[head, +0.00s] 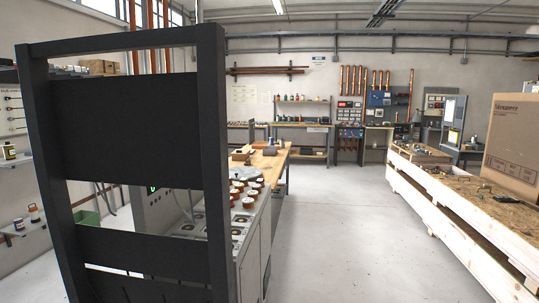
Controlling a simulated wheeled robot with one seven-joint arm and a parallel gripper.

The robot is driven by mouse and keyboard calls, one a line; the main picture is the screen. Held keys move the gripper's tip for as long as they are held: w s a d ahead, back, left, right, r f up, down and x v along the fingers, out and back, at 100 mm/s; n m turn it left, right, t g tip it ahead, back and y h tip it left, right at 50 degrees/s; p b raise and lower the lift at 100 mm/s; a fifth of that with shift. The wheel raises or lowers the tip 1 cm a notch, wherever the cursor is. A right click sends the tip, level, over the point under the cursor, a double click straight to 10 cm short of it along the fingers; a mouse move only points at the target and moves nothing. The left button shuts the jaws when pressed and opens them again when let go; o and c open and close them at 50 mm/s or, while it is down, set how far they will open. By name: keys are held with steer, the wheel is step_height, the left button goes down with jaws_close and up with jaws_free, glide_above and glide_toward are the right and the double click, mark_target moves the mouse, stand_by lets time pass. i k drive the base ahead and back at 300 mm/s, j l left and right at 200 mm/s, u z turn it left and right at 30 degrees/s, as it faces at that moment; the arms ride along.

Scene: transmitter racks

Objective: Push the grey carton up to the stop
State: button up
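I cannot make out a grey carton or a stop in the head view. The one large carton (514,152) that shows is brown cardboard with printing on its side. It stands upright at the right edge, on or behind a wooden crate, and is cut off by the frame. My gripper is not in view.
A tall black rack frame (128,110) stands close at the left and hides much behind it. A cabinet with several copper-coloured parts (249,202) and a wooden bench (273,165) stand beyond it. A long pale wooden crate (462,222) lines the right. The grey floor (335,230) between is clear.

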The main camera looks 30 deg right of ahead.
mark_target(270, 151)
steer(key=i+j+u, duration=0.65)
steer(key=u, duration=0.2)
steer(key=i+j+u, duration=0.25)
steer(key=i+u, duration=0.15)
steer(key=i+j+u, duration=0.3)
steer(key=i, duration=0.45)
steer(key=i+l+u, duration=0.1)
steer(key=i+u, duration=0.2)
steer(key=i, duration=0.45)
steer(key=i+z, duration=0.2)
steer(key=i, duration=0.25)
steer(key=i+z, duration=0.25)
steer(key=i, duration=0.25)
steer(key=i+j+z, duration=0.2)
steer(key=i, duration=0.25)
steer(key=i+j+z, duration=0.25)
steer(key=i, duration=0.2)
steer(key=i+l+z, duration=0.4)
steer(key=i, duration=0.3)
steer(key=i+z, duration=0.4)
steer(key=i, duration=0.35)
steer(key=i+j+z, duration=0.25)
steer(key=i+z, duration=0.2)
steer(key=i, duration=0.25)
steer(key=i+l+z, duration=0.1)
steer(key=i+z, duration=0.3)
steer(key=i, duration=0.55)
steer(key=i+j+z, duration=0.2)
steer(key=i+z, duration=0.25)
steer(key=i, duration=4.35)
